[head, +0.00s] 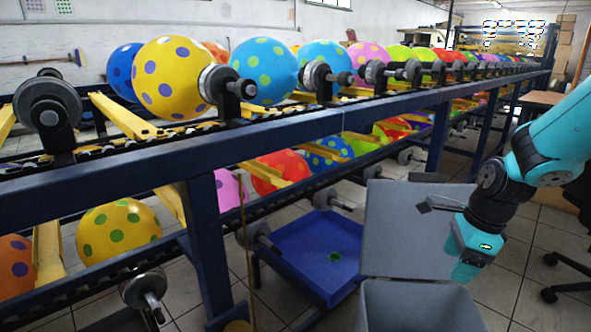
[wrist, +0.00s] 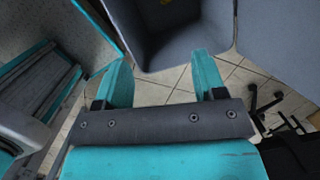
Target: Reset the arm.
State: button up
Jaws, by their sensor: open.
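My teal arm comes in from the right of the head view, and my gripper (head: 467,268) points down in front of the raised lid of a grey bin. In the wrist view my gripper (wrist: 163,70) shows two teal fingers spread apart with nothing between them, and tiled floor beyond. The fingers appear to touch nothing.
The grey bin (head: 420,306) stands below my gripper, its lid (head: 405,225) upright behind. A blue tray (head: 315,255) sits left of it. A blue conveyor rack (head: 300,128) carries several dotted balloons (head: 172,78). A black chair (head: 567,275) stands at right.

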jog(key=s+a+r+n+g+y, duration=0.1)
jog(key=s+a+r+n, duration=0.5)
jog(key=s+a+n, duration=0.6)
jog(key=s+a+r+n+y, duration=0.1)
jog(key=s+a+r+n, duration=0.6)
jog(key=n, duration=1)
notch_tip(320, 180, up, 33)
jog(key=a+p, duration=0.1)
jog(key=p, duration=3.3)
jog(key=shift+s+r+p, duration=0.15)
jog(key=shift+s+p, duration=0.2)
jog(key=shift+s, duration=0.1)
